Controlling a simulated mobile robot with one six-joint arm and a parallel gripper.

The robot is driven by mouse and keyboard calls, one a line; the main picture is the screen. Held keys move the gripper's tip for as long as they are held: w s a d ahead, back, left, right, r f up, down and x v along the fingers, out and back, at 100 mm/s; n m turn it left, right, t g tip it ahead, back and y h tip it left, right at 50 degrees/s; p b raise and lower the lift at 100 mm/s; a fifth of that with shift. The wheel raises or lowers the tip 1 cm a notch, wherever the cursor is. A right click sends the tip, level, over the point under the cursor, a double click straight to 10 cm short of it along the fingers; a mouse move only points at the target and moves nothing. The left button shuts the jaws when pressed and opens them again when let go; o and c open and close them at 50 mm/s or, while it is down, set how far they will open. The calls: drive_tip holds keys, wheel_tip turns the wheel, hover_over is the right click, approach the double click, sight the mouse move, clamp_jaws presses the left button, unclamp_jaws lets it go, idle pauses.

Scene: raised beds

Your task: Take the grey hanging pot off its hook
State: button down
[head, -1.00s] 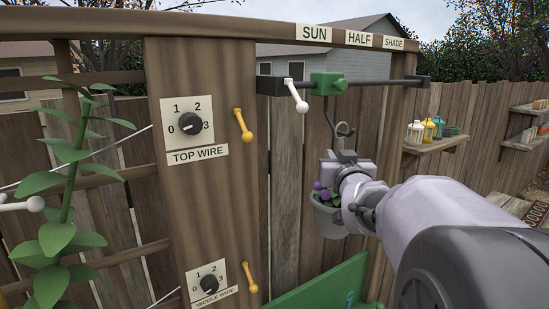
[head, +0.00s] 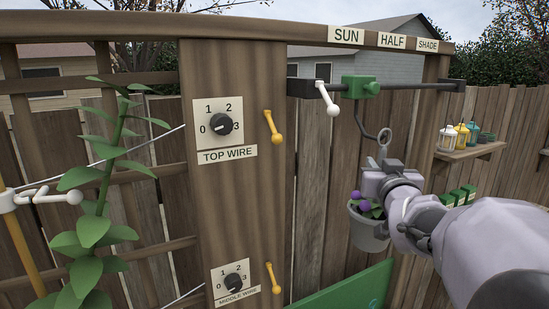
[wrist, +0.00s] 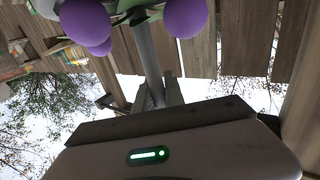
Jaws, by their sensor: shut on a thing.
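The grey hanging pot (head: 369,233), with purple flowers and green leaves, hangs upright below my gripper (head: 386,166). My gripper is shut on the pot's grey stem, just under the ring (head: 384,135) at its top. The dark hook (head: 359,117) hangs from a green carriage (head: 359,89) on the dark rail. Its curved lower end meets or overlaps the ring in the picture; I cannot tell whether the ring is still on it. In the wrist view the stem (wrist: 148,58) runs into my jaws (wrist: 160,95), with purple blooms around it. The hook is not clear there.
A wooden post (head: 237,165) with dials and yellow levers stands left of the hook. A white-tipped lever (head: 327,94) sits by the carriage. A green panel (head: 345,288) is below the pot. A shelf (head: 470,151) with lanterns is at right.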

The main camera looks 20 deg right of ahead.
drive_tip(key=shift+s+d+p, duration=0.1)
drive_tip(key=shift+s+p, duration=0.3)
drive_tip(key=shift+s, duration=1.6)
